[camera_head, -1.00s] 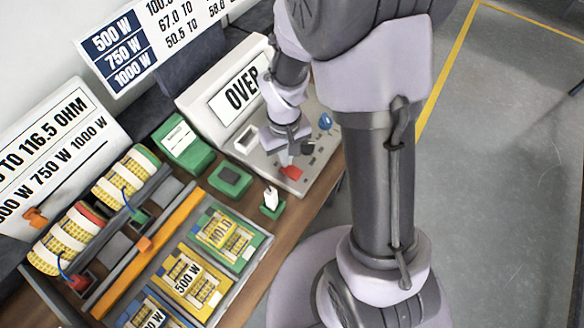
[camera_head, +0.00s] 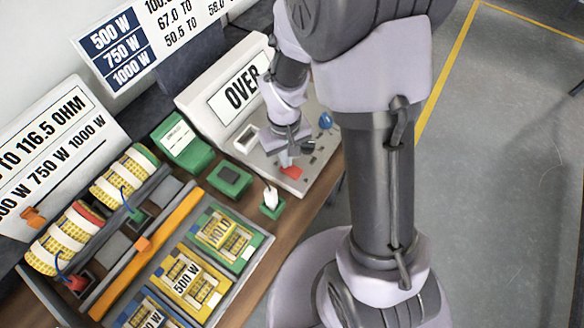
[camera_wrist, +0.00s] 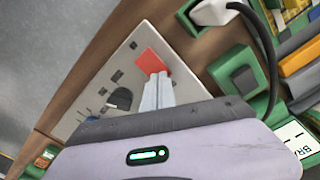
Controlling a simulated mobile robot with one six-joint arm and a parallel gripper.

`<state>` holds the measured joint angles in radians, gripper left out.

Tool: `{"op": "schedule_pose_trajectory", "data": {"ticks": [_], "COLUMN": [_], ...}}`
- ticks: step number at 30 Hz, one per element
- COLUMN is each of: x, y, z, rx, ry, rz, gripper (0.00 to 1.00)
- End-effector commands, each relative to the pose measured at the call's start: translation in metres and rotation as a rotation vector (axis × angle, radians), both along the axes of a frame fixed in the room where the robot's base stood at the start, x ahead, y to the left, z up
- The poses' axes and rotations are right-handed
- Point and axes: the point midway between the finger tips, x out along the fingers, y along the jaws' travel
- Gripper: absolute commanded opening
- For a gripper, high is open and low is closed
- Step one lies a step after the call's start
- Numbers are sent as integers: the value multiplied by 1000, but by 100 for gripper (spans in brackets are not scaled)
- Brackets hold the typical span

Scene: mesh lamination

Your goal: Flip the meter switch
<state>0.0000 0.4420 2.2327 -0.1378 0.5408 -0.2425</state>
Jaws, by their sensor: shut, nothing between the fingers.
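The meter (camera_head: 262,165) is a pale sloped console on the bench, with a display panel (camera_head: 232,98) reading "OVER", partly hidden by my arm. A red switch (camera_head: 290,172) lies on its flat front face. It also shows in the wrist view (camera_wrist: 149,60), just beyond my fingertips. My gripper (camera_head: 286,160) is over the meter face, its fingers closed together with nothing between them. In the wrist view the pale fingertips (camera_wrist: 158,77) overlap the near edge of the red switch. I cannot tell whether they touch it or which way the switch is tilted.
A blue knob (camera_head: 325,121) and a dark round knob (camera_wrist: 120,98) are on the meter face. Green blocks (camera_head: 230,179) and a small green stand with a white plug (camera_head: 271,203) are left of and in front of it. A tray of resistor cards (camera_head: 185,278) lies nearer.

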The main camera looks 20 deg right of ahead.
Motion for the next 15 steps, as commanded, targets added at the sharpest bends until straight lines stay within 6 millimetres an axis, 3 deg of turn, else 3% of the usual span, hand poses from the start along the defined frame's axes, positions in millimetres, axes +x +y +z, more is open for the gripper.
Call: {"op": "schedule_pose_trajectory", "data": {"ticks": [15], "x": [0], "y": [0], "z": [-9], "rx": [0], "ry": [0], "rz": [0], "gripper": [0]}}
